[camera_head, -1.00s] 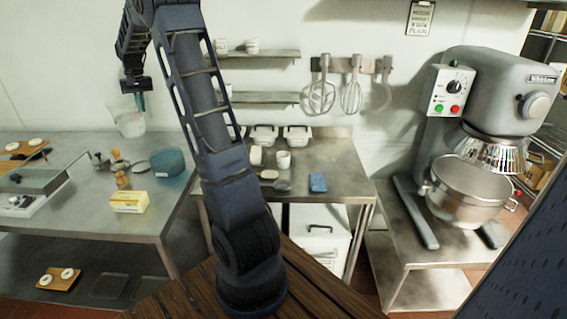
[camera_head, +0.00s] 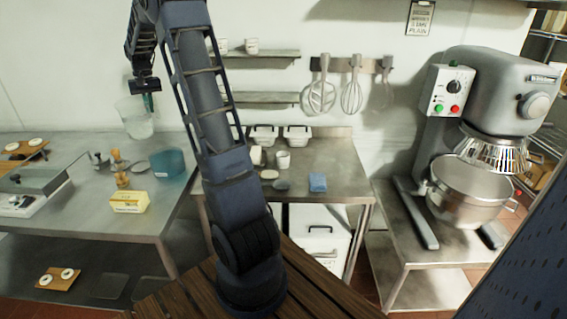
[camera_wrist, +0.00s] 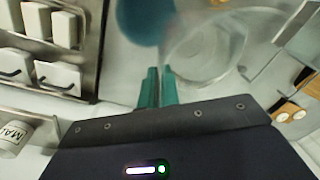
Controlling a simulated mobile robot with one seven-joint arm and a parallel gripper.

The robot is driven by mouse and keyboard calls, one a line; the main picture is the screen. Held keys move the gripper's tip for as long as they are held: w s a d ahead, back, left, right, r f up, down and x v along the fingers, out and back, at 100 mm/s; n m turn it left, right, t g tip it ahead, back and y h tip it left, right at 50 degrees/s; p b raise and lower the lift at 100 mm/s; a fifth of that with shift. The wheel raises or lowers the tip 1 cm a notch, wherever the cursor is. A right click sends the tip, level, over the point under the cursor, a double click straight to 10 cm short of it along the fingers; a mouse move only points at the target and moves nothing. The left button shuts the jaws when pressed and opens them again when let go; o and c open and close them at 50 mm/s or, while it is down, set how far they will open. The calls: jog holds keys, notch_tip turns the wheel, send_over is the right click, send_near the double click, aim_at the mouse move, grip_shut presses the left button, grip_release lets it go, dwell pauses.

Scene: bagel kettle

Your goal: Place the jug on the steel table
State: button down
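The clear, see-through jug (camera_head: 136,121) hangs from my gripper (camera_head: 149,102) at the left in the head view, slightly tilted. It appears in front of the wall at the back of the left steel table (camera_head: 75,218); its exact height above the top is hard to tell. In the wrist view the jug (camera_wrist: 208,50) shows faintly beyond my gripper's teal fingertips (camera_wrist: 159,86). The fingers are close together at the jug's near edge; the exact contact is hard to see. Another steel table (camera_head: 340,180) stands in the middle.
On the left table are a blue bowl (camera_head: 168,162), a yellow box (camera_head: 129,202) and a scale (camera_head: 35,187). The middle table holds white tubs (camera_head: 297,135), a white cup (camera_head: 283,159) and a blue block (camera_head: 317,182). Its front right is clear. A mixer (camera_head: 490,100) stands right.

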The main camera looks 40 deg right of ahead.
jog(key=s+d+m, duration=0.4)
jog(key=d+m, duration=0.1)
jog(key=d, duration=0.4)
jog(key=s+d+m, duration=0.4)
jog(key=d, duration=0.4)
jog(key=s+d+m, duration=0.5)
jog(key=d, duration=0.4)
jog(key=s+d+r+m+h, duration=0.1)
jog(key=s+d+m, duration=0.8)
jog(key=s, duration=0.4)
jog(key=s+d+m, duration=0.8)
jog(key=s+d, duration=0.3)
jog(key=s, duration=0.2)
notch_tip(320, 180, down, 20)
jog(key=shift+d+r, duration=0.15)
jog(key=c, duration=1.6)
grip_release()
